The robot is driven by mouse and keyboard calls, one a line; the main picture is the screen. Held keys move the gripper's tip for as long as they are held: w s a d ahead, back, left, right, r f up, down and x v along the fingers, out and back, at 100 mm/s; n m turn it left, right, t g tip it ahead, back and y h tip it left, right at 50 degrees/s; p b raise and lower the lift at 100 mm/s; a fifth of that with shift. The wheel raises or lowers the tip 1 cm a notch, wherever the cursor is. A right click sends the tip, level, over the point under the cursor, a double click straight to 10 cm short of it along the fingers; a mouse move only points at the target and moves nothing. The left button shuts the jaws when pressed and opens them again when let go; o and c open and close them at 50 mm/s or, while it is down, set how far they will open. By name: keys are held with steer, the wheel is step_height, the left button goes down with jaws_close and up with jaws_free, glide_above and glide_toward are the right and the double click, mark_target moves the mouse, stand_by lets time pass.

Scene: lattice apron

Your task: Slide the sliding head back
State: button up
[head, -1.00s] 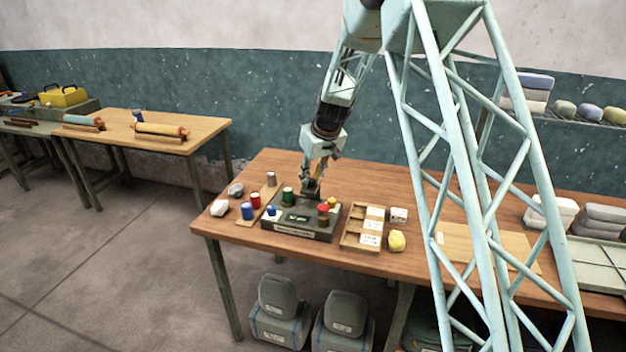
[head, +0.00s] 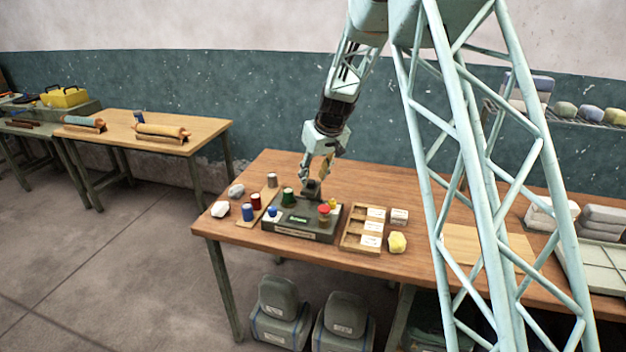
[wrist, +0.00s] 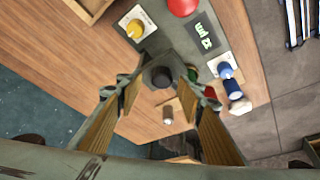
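The sliding head (head: 312,188) is a small dark block with a knob at the back edge of the grey-green console (head: 297,234). In the wrist view, the head shows as a grey piece with a dark round knob (wrist: 160,76). My gripper (head: 318,172) is just above the head, pointing down at it. In the wrist view, the two wood-toned fingers of my gripper (wrist: 170,92) stand wide apart, with the knob showing in the gap beyond their tips. Nothing is held. I cannot tell the exact height gap between tips and knob.
Spools on a board (head: 262,205) stand left; a compartment tray (head: 361,235) and yellow lump (head: 397,242) lie right. The tabletop behind is clear.

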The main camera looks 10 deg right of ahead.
steer(key=v, duration=1)
steer(key=shift+s+r, duration=0.1)
stand_by(0.4)
steer(key=s+d+r+m, duration=0.1)
steer(key=s+r, duration=0.5)
steer(key=s, duration=0.5)
steer(key=s+d+r, duration=0.1)
steer(key=s+r, duration=0.5)
steer(key=s, duration=0.5)
steer(key=s+d+r+m, duration=0.1)
steer(key=s+r, duration=0.5)
steer(key=s, duration=0.5)
steer(key=s+d+f+m, duration=0.1)
steer(key=s, duration=1.4)
steer(key=s+d+f+m+h, duration=0.1)
steer(key=s+d, duration=0.1)
steer(key=s, duration=1.4)
steer(key=shift+s+h, duration=0.2)
steer(key=shift+h, duration=0.1)
